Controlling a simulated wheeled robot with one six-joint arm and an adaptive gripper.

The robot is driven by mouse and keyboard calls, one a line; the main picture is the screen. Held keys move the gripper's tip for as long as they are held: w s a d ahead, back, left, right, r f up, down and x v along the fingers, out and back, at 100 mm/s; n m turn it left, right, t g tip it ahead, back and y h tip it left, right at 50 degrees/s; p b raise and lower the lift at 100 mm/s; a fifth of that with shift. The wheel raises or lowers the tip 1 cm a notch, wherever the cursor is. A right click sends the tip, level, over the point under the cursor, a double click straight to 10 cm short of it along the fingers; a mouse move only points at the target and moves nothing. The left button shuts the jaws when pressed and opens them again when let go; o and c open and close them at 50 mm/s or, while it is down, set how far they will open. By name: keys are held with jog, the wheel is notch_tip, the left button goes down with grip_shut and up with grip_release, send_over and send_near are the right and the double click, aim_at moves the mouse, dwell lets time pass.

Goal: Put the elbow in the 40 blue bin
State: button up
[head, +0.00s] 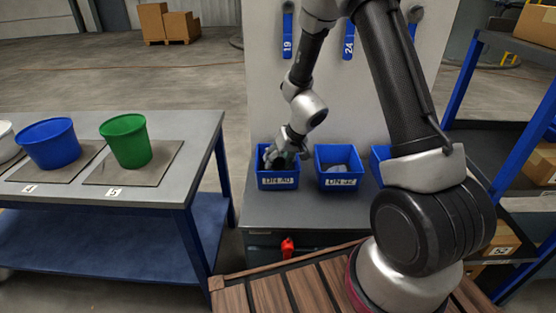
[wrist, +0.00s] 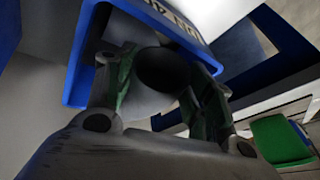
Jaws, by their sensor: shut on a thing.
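The blue bin labelled DN 40 (head: 263,174) stands on the grey bench, and its rim also shows in the wrist view (wrist: 84,50). My gripper (head: 279,158) is down at the opening of this bin. In the wrist view my gripper (wrist: 162,92) is shut on the elbow (wrist: 146,99), a grey pipe piece with a dark round opening facing the camera. The elbow is between the two fingers, within the bin's rim in that view. In the head view the elbow cannot be made out behind the gripper.
A blue bin labelled DN 32 (head: 339,182) with grey parts stands right beside it. A third blue bin (head: 378,163) is partly hidden by my arm. A table at left carries a blue bucket (head: 49,145) and a green bucket (head: 126,141). A blue-framed shelf stands right.

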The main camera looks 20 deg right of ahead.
jog(key=shift+f, duration=0.1)
jog(key=shift+f, duration=0.35)
jog(key=shift+f, duration=0.1)
jog(key=o, duration=1.2)
